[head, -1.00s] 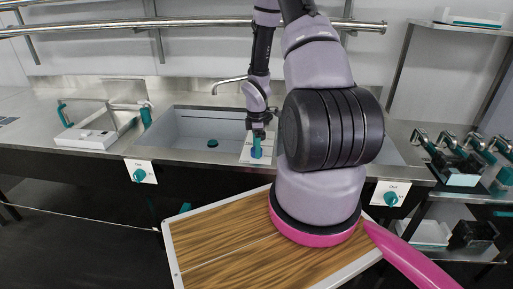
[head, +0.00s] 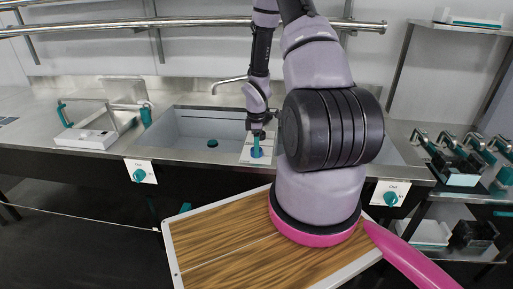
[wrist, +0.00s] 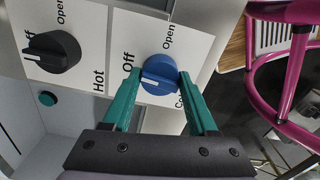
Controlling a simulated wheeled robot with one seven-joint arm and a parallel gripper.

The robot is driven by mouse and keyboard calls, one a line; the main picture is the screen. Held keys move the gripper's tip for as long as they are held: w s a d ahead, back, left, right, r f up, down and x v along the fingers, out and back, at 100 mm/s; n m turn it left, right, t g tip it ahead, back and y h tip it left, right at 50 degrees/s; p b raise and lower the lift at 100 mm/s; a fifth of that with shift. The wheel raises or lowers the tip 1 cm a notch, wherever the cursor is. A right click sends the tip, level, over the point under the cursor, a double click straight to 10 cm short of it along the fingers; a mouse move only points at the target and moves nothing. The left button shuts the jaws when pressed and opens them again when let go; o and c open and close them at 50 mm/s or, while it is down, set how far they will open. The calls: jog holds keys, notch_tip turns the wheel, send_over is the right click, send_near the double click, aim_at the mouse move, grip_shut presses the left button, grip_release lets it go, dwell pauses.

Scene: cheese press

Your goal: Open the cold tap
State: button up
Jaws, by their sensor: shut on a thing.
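The cold tap is a blue knob (wrist: 160,74) on a white plate marked "Off", "Open" and "Cold", partly covered by a finger. It also shows small in the head view (head: 257,153), on the sink's front edge. My gripper (wrist: 158,80) has one teal finger on each side of the knob and is shut on it. A white mark shows on the knob's left part in the wrist view, below the "Off" word. In the head view my gripper (head: 258,139) is above the plate.
A black hot knob (wrist: 52,52) sits on the neighbouring plate. A sink basin (head: 185,128) with a curved spout (head: 230,80) lies behind. A pink tubular frame (wrist: 290,75) is at the right of the wrist view.

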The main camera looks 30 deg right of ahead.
jog(key=m, duration=0.8)
jog(key=shift+m, duration=0.4)
jog(key=m, duration=0.4)
jog(key=shift+m, duration=2)
jog(key=o, duration=1.4)
jog(key=shift+c, duration=0.2)
